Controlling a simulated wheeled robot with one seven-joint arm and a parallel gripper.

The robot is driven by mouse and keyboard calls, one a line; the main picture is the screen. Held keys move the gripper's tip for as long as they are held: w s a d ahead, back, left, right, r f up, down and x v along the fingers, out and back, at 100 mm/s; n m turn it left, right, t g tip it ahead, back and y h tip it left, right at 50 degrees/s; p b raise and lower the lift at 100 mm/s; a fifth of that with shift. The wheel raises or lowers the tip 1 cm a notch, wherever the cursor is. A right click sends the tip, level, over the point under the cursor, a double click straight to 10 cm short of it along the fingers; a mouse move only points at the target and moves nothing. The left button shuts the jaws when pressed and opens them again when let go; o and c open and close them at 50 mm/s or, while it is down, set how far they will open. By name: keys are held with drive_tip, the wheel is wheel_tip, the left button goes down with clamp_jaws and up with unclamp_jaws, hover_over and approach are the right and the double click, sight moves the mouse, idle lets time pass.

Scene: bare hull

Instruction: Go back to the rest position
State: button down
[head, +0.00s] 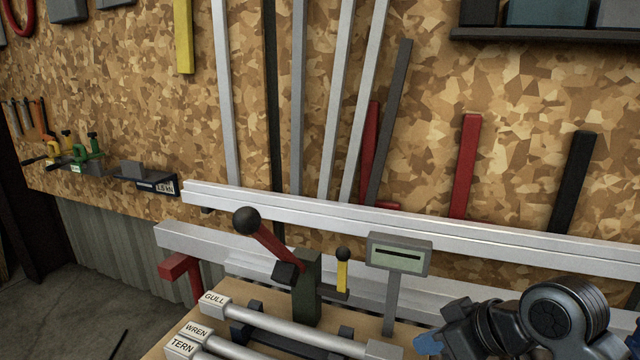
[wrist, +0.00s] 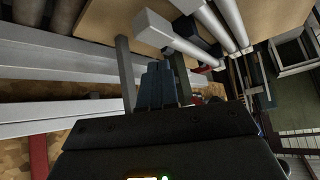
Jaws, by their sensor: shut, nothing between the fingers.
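My gripper (wrist: 158,76) shows in the wrist view with its dark fingers together and nothing between them. In the head view my arm is folded at the lower right, and a blue part at its left end (head: 428,344) may be the fingers. The gripper is in the air near the right end of a bench. The wrist view shows pale bars and the bench beyond the fingers. The rest position is not marked by any visible thing.
The bench holds labelled rods, GULL (head: 262,324), WREN and TERN, a red lever with a black ball (head: 262,235), a small yellow lever (head: 343,270) and a grey display on a post (head: 399,254). Long pale rails (head: 420,228) run behind. Bare floor lies at the left.

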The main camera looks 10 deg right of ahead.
drive_tip(key=s+a+r+m+t, duration=0.2)
drive_tip(key=a+m+t, duration=0.4)
drive_tip(key=a, duration=0.7)
drive_tip(key=s+f+m+t+h, duration=0.1)
drive_tip(key=s+f+m+h, duration=0.35)
drive_tip(key=s, duration=0.85)
drive_tip(key=s+d+n, duration=0.2)
drive_tip(key=s+d, duration=0.2)
drive_tip(key=s, duration=0.7)
drive_tip(key=s+d+r+n+b, duration=0.1)
drive_tip(key=s+d+n, duration=0.2)
drive_tip(key=s, duration=0.8)
drive_tip(key=shift+s+d+r+n+t, duration=0.15)
drive_tip(key=shift+d+r+n+t, duration=0.2)
drive_tip(key=shift+d, duration=0.95)
drive_tip(key=shift+f, duration=0.1)
